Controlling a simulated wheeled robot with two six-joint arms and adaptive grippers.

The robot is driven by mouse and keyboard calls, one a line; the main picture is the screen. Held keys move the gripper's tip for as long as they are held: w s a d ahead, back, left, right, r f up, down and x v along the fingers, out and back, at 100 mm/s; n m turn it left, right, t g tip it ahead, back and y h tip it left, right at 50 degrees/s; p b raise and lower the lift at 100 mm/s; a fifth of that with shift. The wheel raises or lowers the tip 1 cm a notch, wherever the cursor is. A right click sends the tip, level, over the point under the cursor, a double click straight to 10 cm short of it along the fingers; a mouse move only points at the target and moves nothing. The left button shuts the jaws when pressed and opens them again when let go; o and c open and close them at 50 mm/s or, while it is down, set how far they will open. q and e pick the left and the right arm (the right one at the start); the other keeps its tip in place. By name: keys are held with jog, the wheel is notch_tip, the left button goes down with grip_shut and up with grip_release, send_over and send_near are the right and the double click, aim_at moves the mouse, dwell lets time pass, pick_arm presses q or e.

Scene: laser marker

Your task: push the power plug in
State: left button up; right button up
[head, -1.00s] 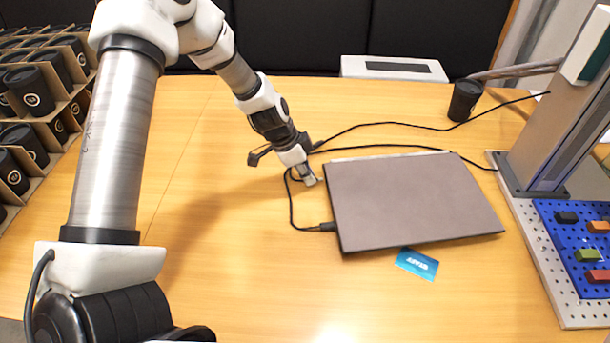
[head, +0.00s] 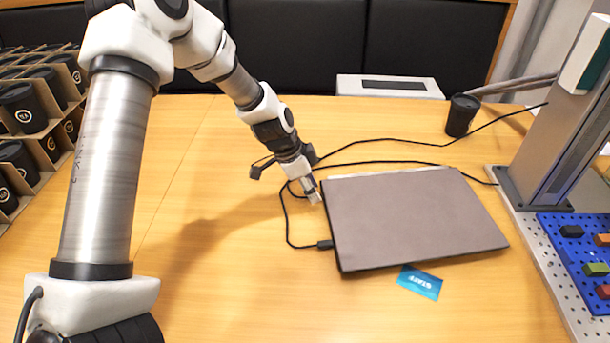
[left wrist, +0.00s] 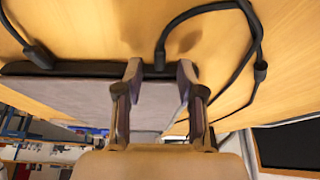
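A closed grey-brown laptop (head: 410,215) lies on the wooden table. My left gripper (head: 313,196) points down at its left edge, near the back corner. In the left wrist view, the two fingers (left wrist: 160,78) stand apart at the laptop's edge (left wrist: 75,69). A black cable's plug end (left wrist: 160,64) shows in the gap between them, at that edge, with room on both sides. I cannot tell how deep it sits. Another black plug (head: 325,244) meets the laptop's left edge nearer the front; it also shows in the left wrist view (left wrist: 38,55). My right gripper is not in view.
A blue staff card (head: 420,282) lies by the laptop's front edge. A dark cup (head: 461,115) and a white box (head: 392,86) stand behind. The marker's column (head: 560,135) rises at right. Boxed cups (head: 22,108) stand at left. Cables cross behind the laptop.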

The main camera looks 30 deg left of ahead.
pick_arm(q)
jog(key=v, duration=1.1)
jog(key=shift+s, duration=0.1)
